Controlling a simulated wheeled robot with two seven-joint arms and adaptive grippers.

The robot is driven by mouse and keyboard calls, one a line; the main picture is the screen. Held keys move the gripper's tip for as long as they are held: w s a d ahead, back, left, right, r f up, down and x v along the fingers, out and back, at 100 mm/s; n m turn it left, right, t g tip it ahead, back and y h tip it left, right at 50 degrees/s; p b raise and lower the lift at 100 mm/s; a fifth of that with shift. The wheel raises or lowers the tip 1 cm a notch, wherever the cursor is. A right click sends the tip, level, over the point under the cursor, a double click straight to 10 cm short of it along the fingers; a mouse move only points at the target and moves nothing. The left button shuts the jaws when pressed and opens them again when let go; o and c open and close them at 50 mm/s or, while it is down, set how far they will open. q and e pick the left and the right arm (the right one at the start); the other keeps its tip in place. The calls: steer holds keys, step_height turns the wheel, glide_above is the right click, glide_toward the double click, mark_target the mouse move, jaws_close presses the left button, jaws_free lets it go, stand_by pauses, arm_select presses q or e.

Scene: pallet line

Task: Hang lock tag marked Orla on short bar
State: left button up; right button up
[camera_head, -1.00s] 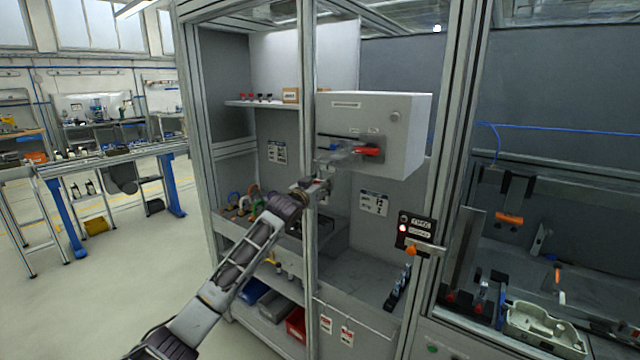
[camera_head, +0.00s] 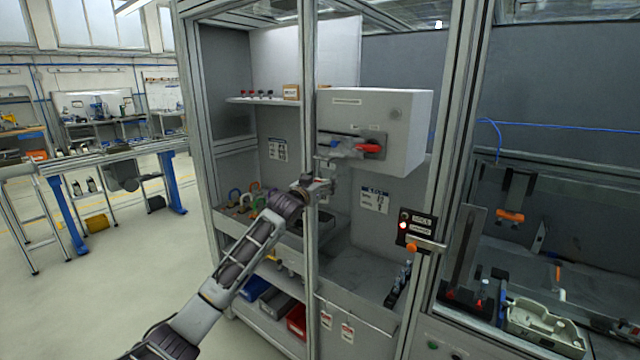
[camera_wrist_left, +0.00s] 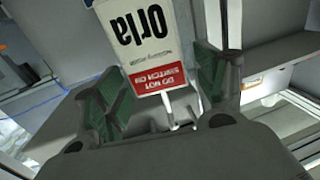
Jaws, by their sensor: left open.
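The lock tag marked Orla (camera_wrist_left: 140,45) is white with a red band and shows upside down in the left wrist view. My left gripper (camera_wrist_left: 160,90) is open, with its green-padded fingers apart on either side of the tag's red end. Thin pale prongs (camera_wrist_left: 180,117) show beside that end; I cannot tell whether the tag hangs on them. In the head view my left gripper (camera_head: 326,185) is below the grey box with the red handle (camera_head: 370,148). I cannot clearly make out the short bar. My right gripper is not in view.
A cabinet post (camera_head: 308,120) stands close by my left wrist. Two red-and-white tags (camera_head: 347,333) hang from a rail at the cabinet's lower front. Several coloured padlocks (camera_head: 240,200) stand on the left shelf. A black switch panel (camera_head: 416,228) is at the right.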

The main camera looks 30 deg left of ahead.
arm_select(q)
steer(key=shift+s, duration=0.1)
steer(key=s+d, duration=0.1)
steer(key=s, duration=1)
steer(key=shift+s, duration=0.4)
stand_by(0.4)
stand_by(0.5)
steer(key=shift+d, duration=0.1)
